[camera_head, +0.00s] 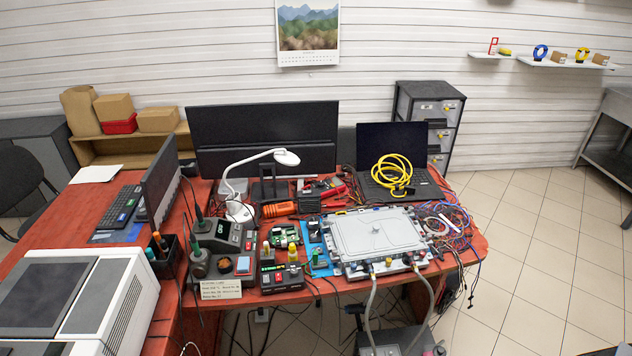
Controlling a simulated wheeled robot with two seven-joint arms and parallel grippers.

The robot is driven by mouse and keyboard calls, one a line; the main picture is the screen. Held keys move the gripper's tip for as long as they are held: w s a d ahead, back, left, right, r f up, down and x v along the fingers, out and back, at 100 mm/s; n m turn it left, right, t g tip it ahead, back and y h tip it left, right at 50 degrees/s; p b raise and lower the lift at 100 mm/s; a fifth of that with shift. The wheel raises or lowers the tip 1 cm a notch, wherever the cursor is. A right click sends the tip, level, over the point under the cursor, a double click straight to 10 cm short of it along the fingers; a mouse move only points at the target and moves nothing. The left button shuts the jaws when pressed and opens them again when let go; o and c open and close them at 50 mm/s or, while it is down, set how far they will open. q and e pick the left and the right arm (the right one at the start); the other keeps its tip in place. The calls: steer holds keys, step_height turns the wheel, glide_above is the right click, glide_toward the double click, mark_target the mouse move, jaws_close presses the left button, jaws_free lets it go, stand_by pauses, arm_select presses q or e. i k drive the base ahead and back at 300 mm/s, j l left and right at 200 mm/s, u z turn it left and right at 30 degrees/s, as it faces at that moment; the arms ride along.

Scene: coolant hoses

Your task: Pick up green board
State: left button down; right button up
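A small green board (287,235) lies on the red workbench (455,197), near its middle. It sits left of a large grey metal case (376,234) and behind a black box with a lit green display (282,278). Neither of my grippers can be made out in the head view.
A soldering station (222,235) stands left of the board and a blue mat (318,262) lies to its right. A white desk lamp (240,208), an orange tool (279,209) and a laptop (392,160) with a yellow cable coil (391,172) are behind. Loose cables crowd the right end.

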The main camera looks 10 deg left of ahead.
mark_target(290, 234)
steer(key=i+j, duration=0.6)
steer(key=i, duration=0.15)
